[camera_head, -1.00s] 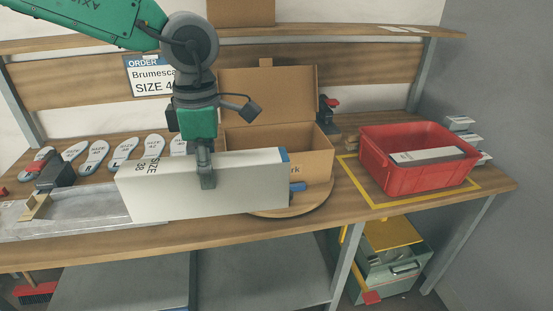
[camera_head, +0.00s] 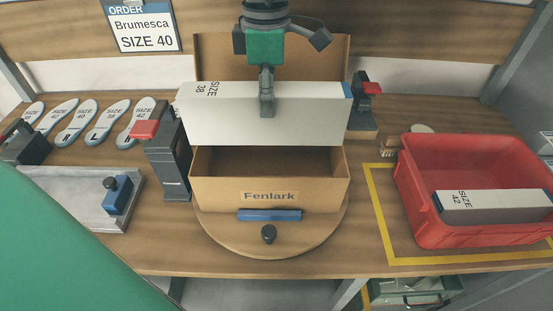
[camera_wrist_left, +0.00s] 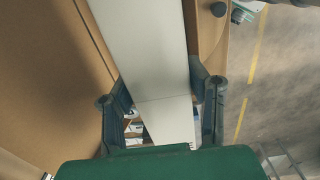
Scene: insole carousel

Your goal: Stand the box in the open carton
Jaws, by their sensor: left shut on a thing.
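A long white box (camera_head: 310,115) marked SIZE 38, with a blue right end, is held level in the head view. My left gripper (camera_head: 267,108) is shut on the box near its middle. The box also fills the middle of the left wrist view (camera_wrist_left: 150,60), between the two fingers (camera_wrist_left: 165,108). The open carton (camera_head: 215,192), brown and marked Fenlark, stands on a round wooden turntable (camera_head: 225,235). The box hangs above the carton's opening and hides part of its raised lid. The carton's visible inside looks empty. My right gripper is not in view.
A red bin (camera_head: 425,232) with a SIZE 42 box (camera_head: 490,207) stands at the right inside yellow tape. Dark clamps with red tops (camera_head: 170,155) flank the carton. Insoles (camera_head: 78,125) and a metal tray (camera_head: 70,190) lie left. An order sign (camera_head: 145,28) reads SIZE 40.

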